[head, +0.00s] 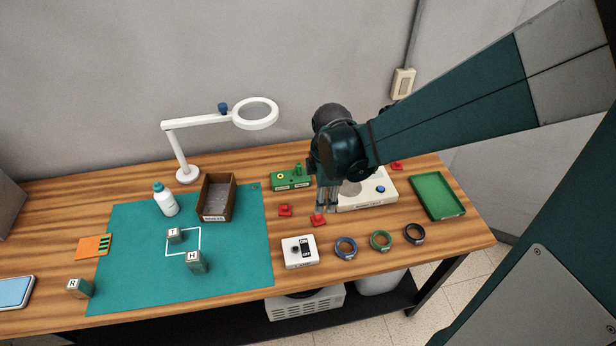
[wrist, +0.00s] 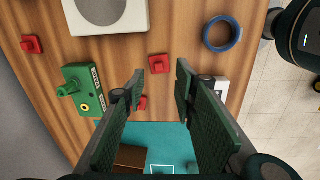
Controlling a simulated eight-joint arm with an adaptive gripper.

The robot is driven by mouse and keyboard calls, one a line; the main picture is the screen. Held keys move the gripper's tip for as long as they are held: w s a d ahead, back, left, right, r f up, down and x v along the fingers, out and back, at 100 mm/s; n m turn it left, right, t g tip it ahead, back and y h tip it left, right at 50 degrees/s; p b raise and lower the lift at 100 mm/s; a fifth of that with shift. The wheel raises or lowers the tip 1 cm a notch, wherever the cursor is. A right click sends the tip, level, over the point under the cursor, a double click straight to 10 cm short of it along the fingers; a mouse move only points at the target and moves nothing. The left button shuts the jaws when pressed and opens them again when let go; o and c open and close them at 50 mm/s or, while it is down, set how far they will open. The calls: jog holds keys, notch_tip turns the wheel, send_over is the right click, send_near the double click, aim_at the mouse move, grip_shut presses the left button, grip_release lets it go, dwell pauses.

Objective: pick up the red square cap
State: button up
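One red cap (head: 319,220) is just below and in front of my gripper (head: 327,207); in the wrist view this cap (wrist: 158,64) shows in the gap between the fingertips. A second red cap (head: 285,210) lies to its left, and in the wrist view it (wrist: 142,102) is partly hidden by the left finger. A third red cap (head: 396,166) is at the back right. My gripper (wrist: 159,72) is open and empty, with its fingers spread above the table.
A white device (head: 355,200) stands right beside my gripper, with a green block (head: 291,179) behind left. A white switch box (head: 300,251) and blue (head: 346,247), green (head: 381,240) and black (head: 414,233) rings lie in front. A green tray (head: 437,195) is right.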

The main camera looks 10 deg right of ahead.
aim_at(319, 216)
jog(key=shift+w+a+f+n+g+p, duration=0.2)
jog(key=shift+f+n+p, duration=0.15)
jog(key=shift+n+p, duration=0.15)
jog(key=shift+w+a+f+n+g+p, duration=0.2)
jog(key=shift+f+n+p, duration=0.15)
jog(key=shift+n, duration=0.25)
jog(key=shift+f, duration=0.15)
jog(key=shift+f, duration=1.15)
jog(key=shift+f, duration=0.15)
jog(key=shift+w+f+b, duration=0.1)
jog(key=shift+f+b, duration=0.35)
jog(key=shift+f, duration=2)
jog(key=c, duration=0.8)
